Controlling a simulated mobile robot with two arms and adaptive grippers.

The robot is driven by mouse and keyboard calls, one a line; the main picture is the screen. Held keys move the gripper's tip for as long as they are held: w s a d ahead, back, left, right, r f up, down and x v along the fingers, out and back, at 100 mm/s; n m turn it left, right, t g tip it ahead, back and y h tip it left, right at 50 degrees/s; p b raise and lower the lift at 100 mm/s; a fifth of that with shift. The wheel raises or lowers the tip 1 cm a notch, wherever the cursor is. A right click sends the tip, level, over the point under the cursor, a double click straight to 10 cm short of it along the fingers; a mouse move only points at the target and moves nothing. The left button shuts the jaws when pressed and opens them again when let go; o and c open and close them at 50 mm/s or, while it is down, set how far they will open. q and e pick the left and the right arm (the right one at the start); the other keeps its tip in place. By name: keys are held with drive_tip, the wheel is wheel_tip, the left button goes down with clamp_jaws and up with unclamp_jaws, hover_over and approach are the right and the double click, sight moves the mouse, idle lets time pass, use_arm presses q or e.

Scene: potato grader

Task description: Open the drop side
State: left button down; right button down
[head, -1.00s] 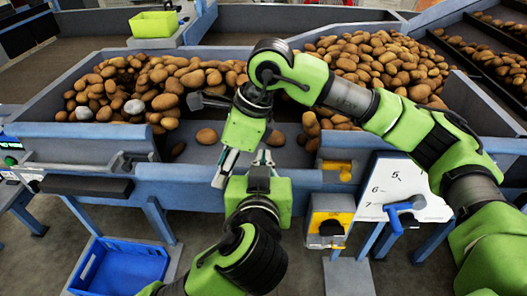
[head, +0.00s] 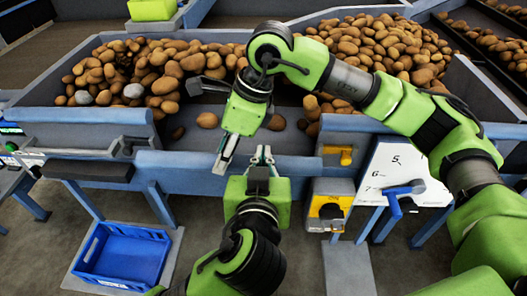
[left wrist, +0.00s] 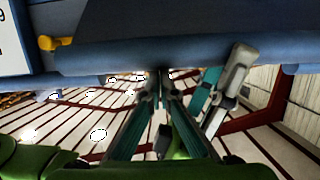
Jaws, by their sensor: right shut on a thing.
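The drop side is most likely the long blue front wall (head: 180,163) of the potato hopper; it looks up, but its exact outline is hard to tell. My right gripper (head: 224,152) reaches down from above and is shut at this wall's edge; its fingers hide the grip point. Its pale fingers also show in the left wrist view (left wrist: 228,90), near the blue rim (left wrist: 120,58). My left gripper (head: 263,154) points up at the same rim, just right of the right one. Its teal fingers (left wrist: 160,92) are slightly apart with nothing seen between them.
Potatoes (head: 150,65) fill the hopper's back. A grey-black catch (head: 124,147) is at left. A blue crate (head: 123,232) stands below.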

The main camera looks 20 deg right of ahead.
drive_tip(key=shift+w+d+r, duration=0.2)
drive_tip(key=shift+w+r, duration=0.15)
drive_tip(key=shift+w, duration=0.1)
drive_tip(key=c, duration=1.6)
unclamp_jaws()
drive_tip(key=shift+r, duration=0.1)
drive_tip(key=shift+s, duration=0.1)
drive_tip(key=shift+f, duration=0.3)
